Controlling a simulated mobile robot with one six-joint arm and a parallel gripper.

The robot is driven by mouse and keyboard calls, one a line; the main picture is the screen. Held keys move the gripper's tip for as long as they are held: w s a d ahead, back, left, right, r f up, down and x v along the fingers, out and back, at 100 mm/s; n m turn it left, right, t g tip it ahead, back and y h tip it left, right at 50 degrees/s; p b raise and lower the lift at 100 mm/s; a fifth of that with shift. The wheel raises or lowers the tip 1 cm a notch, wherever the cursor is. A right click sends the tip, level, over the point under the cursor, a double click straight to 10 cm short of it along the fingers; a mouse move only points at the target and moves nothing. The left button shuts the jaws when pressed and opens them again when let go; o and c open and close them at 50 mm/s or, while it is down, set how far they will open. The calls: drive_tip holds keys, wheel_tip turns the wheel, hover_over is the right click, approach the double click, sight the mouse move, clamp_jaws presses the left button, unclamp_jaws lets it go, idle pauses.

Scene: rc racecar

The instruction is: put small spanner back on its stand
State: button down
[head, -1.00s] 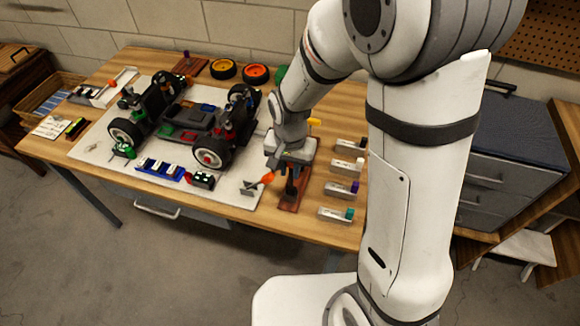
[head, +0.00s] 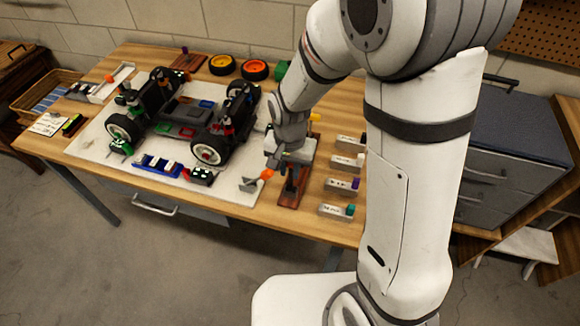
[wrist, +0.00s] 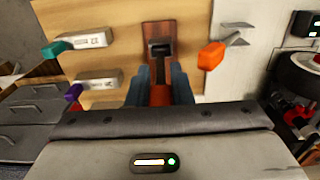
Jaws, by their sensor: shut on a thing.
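My gripper (wrist: 160,90) is over the near part of the red-brown wooden stand (wrist: 160,30), pointing down at it. In the head view the gripper (head: 289,160) covers part of the stand (head: 290,194). I cannot tell whether the held piece touches the holder.
An orange-handled grey tool (wrist: 212,55) lies on the white mat beside the stand. Several grey labelled blocks (head: 342,184) with coloured ends line the other side. A car chassis (head: 190,120) stands on the mat. Drawers (head: 495,170) stand at the right.

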drive_tip(key=shift+f+b, duration=0.45)
drive_tip(key=shift+f, duration=0.15)
drive_tip(key=c, duration=1.2)
unclamp_jaws()
drive_tip(key=shift+r, duration=0.15)
wheel_tip(320, 180, up, 8)
drive_tip(key=shift+f, duration=0.2)
drive_tip(key=s+d+r+n+t, duration=0.2)
drive_tip(key=s+d+r+n, duration=0.1)
drive_tip(key=s+d+r, duration=0.6)
drive_tip(key=s+d, duration=0.2)
drive_tip(key=d, duration=0.2)
drive_tip(key=shift+n+t, duration=0.3)
drive_tip(key=shift+n, duration=0.1)
